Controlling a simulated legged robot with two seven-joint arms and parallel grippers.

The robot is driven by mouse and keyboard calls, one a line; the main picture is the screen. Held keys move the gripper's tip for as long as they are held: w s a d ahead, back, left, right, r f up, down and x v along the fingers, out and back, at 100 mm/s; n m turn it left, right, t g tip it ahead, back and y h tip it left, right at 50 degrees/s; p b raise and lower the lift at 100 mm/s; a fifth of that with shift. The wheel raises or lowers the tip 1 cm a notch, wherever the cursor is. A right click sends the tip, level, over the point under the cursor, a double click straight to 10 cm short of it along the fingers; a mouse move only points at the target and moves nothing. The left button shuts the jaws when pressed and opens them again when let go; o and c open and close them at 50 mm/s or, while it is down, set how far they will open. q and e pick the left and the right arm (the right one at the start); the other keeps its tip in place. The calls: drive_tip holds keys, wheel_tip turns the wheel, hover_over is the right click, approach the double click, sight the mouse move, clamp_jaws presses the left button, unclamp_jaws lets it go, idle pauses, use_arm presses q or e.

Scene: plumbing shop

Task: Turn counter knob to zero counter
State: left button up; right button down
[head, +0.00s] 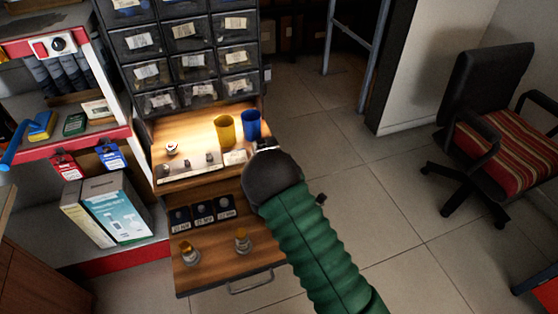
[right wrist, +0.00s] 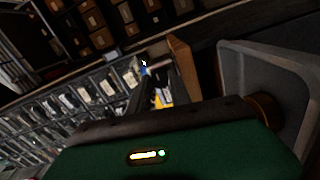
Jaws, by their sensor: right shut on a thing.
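My right arm comes in from the lower right in the head view. Its dark wrist covers most of the right gripper, which is at the right edge of the lit wooden shelf (head: 190,128), just below the blue cup (head: 251,123). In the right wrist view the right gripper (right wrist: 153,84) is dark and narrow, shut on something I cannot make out. A long grey device (head: 198,162) with small dark knobs lies on the shelf, left of the gripper. I cannot tell whether it is the counter. A small white and red round item (head: 171,148) stands behind it. My left gripper is not in view.
A yellow cup (head: 225,129) stands beside the blue cup. Clear drawers (head: 184,66) rise behind the shelf. A lower wooden drawer (head: 215,262) holds two small brass-topped fittings. A red-edged shelf (head: 90,140) is at left. Open tiled floor and a chair (head: 495,120) are at right.

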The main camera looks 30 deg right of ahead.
drive_tip(key=shift+s+d+f+m, duration=0.15)
drive_tip(key=shift+f+m, duration=0.1)
drive_tip(key=shift+m, duration=0.15)
drive_tip(key=c, duration=1.2)
unclamp_jaws()
drive_tip(key=shift+c, duration=0.2)
drive_tip(key=shift+o, duration=0.3)
drive_tip(key=shift+r, duration=0.1)
